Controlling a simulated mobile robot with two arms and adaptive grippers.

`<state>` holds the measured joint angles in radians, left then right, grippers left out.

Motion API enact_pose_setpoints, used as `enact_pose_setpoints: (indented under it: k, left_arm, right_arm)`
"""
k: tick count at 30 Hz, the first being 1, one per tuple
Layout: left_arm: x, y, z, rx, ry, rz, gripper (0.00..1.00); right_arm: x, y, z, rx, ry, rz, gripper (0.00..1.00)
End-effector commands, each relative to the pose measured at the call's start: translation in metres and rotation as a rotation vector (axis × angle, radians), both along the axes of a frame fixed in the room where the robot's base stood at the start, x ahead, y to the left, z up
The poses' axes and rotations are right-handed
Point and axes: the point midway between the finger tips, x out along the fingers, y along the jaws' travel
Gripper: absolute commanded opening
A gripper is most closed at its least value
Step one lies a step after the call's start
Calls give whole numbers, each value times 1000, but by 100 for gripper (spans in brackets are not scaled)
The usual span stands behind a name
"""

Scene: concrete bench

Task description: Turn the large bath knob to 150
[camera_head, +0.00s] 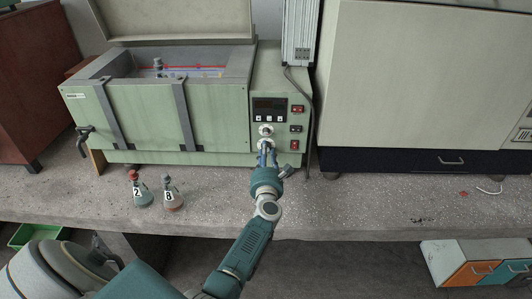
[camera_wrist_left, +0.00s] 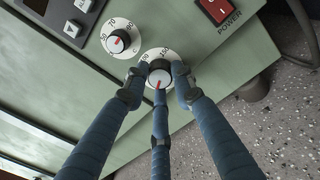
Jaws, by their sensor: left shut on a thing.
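The bath's control panel has two round knobs on white dials. The lower knob (camera_wrist_left: 160,73) is between the fingers of my left gripper (camera_wrist_left: 159,82), which is shut on it. Its red mark points toward the bottom of the wrist view, and the fingers hide part of its dial; I cannot read its setting surely. The upper knob (camera_wrist_left: 118,41) is untouched, with a numbered dial around it. In the head view, my left gripper (camera_head: 266,152) reaches the lower knob at the front of the green bath (camera_head: 215,128). My right gripper is not in view.
Two flasks, marked 2 (camera_head: 141,192) and 8 (camera_head: 171,196), stand on the speckled bench (camera_head: 340,210) left of my left arm. A red power switch (camera_wrist_left: 217,8) is right of the knobs. A big cream cabinet (camera_head: 420,80) stands at the right.

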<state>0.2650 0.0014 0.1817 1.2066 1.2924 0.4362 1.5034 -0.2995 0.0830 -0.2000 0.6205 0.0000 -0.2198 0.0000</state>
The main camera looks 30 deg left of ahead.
Motion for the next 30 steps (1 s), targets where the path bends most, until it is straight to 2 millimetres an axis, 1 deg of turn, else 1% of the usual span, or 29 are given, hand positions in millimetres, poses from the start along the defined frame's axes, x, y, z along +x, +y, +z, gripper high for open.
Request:
enact_pose_setpoints:
  k: [14, 30]
  left_arm:
    - [1, -1, 1, 352, 213, -2, 0]
    - [1, -1, 1, 789, 481, -2, 0]
  right_arm:
    - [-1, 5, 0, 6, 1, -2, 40]
    - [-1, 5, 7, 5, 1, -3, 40]
